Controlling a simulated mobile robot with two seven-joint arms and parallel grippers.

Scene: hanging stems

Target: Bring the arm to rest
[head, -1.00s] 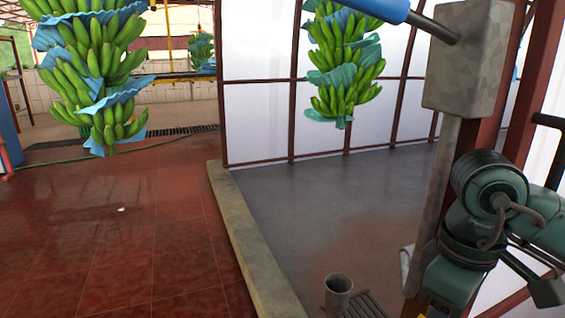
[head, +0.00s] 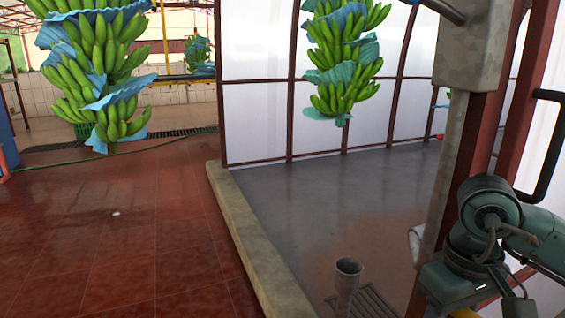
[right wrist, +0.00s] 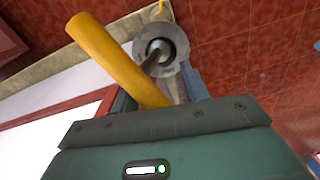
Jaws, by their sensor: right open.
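My right arm (head: 490,215) comes in at the lower right of the head view, in green and dark links, with its hand cut off by the bottom edge. In the right wrist view my right gripper (right wrist: 157,92) is open, above its green body. A yellow bar (right wrist: 112,55) slants across the space between its fingers. I cannot tell whether the bar touches them. A grey metal ring (right wrist: 161,48) with a dark opening is beyond the fingers. My left gripper is not in view.
A grey post (head: 445,170) stands beside my right arm. Green banana bunches hang at left (head: 100,75) and centre (head: 345,60). A kerb (head: 250,240) borders the open red floor (head: 130,240).

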